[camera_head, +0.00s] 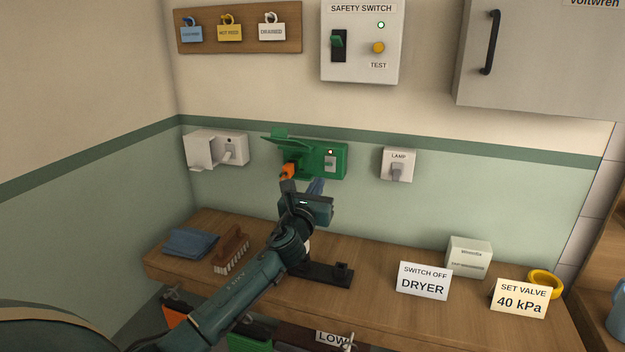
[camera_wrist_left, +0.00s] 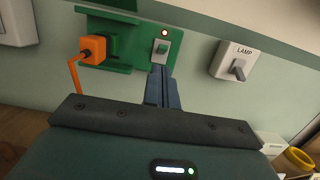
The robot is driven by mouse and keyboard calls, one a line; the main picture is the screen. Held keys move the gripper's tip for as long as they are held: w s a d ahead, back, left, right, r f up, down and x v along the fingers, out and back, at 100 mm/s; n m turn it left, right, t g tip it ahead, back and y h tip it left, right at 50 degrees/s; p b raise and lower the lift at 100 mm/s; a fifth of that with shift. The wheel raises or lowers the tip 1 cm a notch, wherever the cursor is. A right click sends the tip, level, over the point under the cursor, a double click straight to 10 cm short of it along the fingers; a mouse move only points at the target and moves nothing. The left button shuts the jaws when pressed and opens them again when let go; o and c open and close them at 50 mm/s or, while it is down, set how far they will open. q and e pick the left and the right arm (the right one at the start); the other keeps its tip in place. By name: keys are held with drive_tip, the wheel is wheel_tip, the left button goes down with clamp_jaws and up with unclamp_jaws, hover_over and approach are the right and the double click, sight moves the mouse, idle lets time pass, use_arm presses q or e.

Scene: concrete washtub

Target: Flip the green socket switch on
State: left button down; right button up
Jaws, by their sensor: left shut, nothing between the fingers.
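The green socket (camera_head: 338,172) is on the wall with its lid (camera_head: 283,133) raised. An orange plug (camera_head: 288,171) sits in its left part and shows in the left wrist view (camera_wrist_left: 93,49) with its cord hanging down. The socket's grey rocker switch (camera_wrist_left: 160,49) is on the right part, below a small red-ringed indicator (camera_wrist_left: 164,33). My left gripper (camera_head: 317,184) is shut and empty, just below the switch. In the left wrist view its fingertips (camera_wrist_left: 160,70) point up at the switch's lower edge; I cannot tell whether they touch. My right gripper is out of view.
A white socket (camera_head: 232,147) with an open cover is to the left. A LAMP switch (camera_head: 397,166) is to the right. The SAFETY SWITCH box (camera_head: 361,70) hangs above. The wooden counter (camera_head: 370,255) below holds a brush (camera_head: 232,247), a cloth (camera_head: 190,243) and sign cards.

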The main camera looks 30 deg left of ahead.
use_arm(q)
drive_tip(key=s+r, duration=0.2)
drive_tip(key=s, duration=0.1)
drive_tip(key=s+r+p, duration=0.1)
drive_tip(key=r, duration=0.1)
drive_tip(key=shift+s+d, duration=0.15)
drive_tip(key=shift+d, duration=0.25)
drive_tip(key=s+d+f+n+g+h, duration=0.2)
drive_tip(key=s+d+f+n, duration=0.2)
drive_tip(key=f, duration=0.3)
drive_tip(key=s+d+f+n+g+h, duration=0.1)
drive_tip(key=s+d+f+n, duration=0.35)
drive_tip(key=f, duration=0.25)
drive_tip(key=s+d+f+n+g+h, duration=0.2)
drive_tip(key=s+d+f+n, duration=0.1)
drive_tip(key=f+n, duration=0.3)
drive_tip(key=s+d+f+n+g+h, duration=0.1)
drive_tip(key=s+d+f+n, duration=0.2)
drive_tip(key=s+n, duration=0.2)
drive_tip(key=s+d+f+n+g+h, duration=0.1)
drive_tip(key=s+d+f+n, duration=0.2)
drive_tip(key=s, duration=0.4)
drive_tip(key=s+d+f+n+g+p, duration=0.1)
drive_tip(key=s+d+f+n, duration=0.3)
drive_tip(key=s+n, duration=0.3)
drive_tip(key=shift+f+n+g+h, duration=0.25)
drive_tip(key=shift+n+g+h, duration=0.1)
drive_tip(key=shift+g+h, duration=0.05)
